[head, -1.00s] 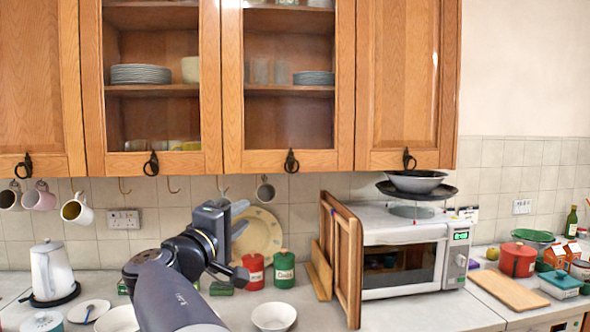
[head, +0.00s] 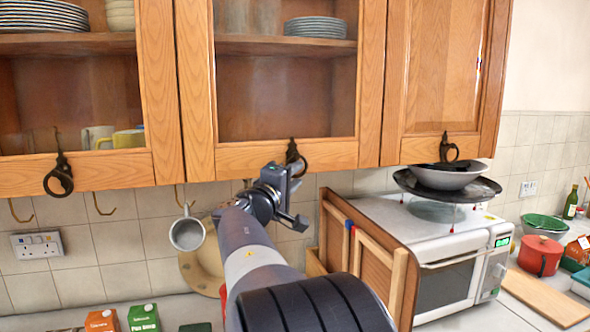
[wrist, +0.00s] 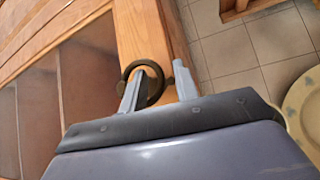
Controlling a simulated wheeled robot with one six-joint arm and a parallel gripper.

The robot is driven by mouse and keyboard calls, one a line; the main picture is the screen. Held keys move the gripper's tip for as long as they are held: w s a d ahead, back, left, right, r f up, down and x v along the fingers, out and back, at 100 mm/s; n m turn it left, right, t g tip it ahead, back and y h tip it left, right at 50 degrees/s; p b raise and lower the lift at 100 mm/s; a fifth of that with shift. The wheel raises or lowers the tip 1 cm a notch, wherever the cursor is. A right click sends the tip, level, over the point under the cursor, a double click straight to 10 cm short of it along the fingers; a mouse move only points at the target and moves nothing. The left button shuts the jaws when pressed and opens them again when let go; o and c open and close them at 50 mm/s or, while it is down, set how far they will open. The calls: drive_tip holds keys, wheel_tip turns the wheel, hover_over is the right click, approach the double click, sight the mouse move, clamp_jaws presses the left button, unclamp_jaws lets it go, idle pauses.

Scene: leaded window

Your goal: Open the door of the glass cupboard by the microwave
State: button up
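The glass cupboard door by the microwave has a wooden frame (head: 200,95) around a glass pane and looks closed in the head view. Its dark ring handle (head: 295,152) hangs at the bottom rail. The ring also shows in the wrist view (wrist: 157,80). My gripper (head: 293,190) is just below the handle in the head view. In the wrist view, my gripper (wrist: 160,72) has its two fingers apart. The left finger overlaps the ring, and the right finger is to the ring's right. Whether the left finger passes through the ring or is in front, I cannot tell.
The white microwave (head: 450,275) stands at the right, with a pan (head: 480,190) and bowl (head: 448,176) on top. Wooden boards (head: 375,260) stand beside it. A mug (head: 187,233) hangs under the cupboards. A plate (wrist: 303,105) stands against the tiled wall.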

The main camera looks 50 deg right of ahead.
drive_tip(key=shift+d+r, duration=0.1)
drive_tip(key=shift+d, duration=0.25)
clamp_jaws()
idle(0.5)
